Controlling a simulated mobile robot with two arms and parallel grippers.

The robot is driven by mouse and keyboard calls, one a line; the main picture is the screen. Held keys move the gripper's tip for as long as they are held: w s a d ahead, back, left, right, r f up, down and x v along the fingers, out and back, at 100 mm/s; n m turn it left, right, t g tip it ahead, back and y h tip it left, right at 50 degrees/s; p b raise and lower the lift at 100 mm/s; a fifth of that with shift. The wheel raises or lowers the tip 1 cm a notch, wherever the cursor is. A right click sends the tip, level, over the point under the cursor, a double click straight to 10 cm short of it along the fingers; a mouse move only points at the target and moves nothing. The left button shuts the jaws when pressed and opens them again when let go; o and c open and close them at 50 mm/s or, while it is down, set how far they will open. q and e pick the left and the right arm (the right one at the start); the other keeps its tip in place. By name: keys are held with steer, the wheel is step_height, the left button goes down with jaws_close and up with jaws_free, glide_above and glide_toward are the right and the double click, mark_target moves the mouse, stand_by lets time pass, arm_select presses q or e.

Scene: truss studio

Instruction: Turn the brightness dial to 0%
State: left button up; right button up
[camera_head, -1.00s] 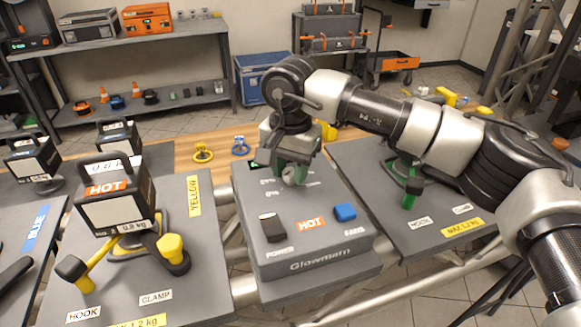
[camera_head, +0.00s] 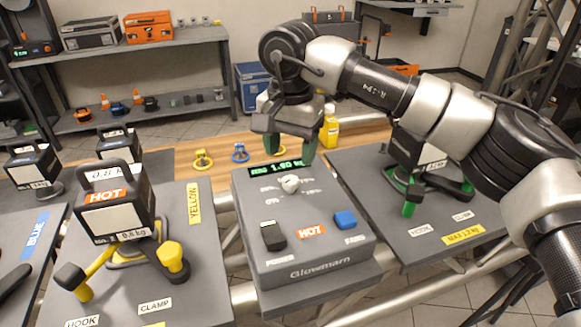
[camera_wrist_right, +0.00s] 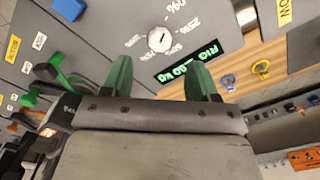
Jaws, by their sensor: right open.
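The brightness dial (camera_head: 289,183) is a small round pale knob on top of the grey Glowmarn control box (camera_head: 318,267). Percent labels are printed around it, and its exact setting is too small to tell. The dial also shows in the right wrist view (camera_wrist_right: 158,39), with a dark mark on its face. My right gripper (camera_head: 289,148) is open and empty, above and behind the dial, near the green-lit display (camera_head: 277,170). Its two green fingers (camera_wrist_right: 160,78) point toward the dial side and are apart from it. My left gripper is not in view.
The box also carries a black power switch (camera_head: 273,237) and a blue fans switch (camera_head: 345,219). A lamp marked HOT (camera_head: 115,205) stands on the left grey board. Another dark lamp (camera_head: 425,165) on green clamps is at right, partly behind my arm. A yellow bottle (camera_head: 329,132) stands behind.

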mark_target(290, 179)
steer(key=shift+r, duration=2.3)
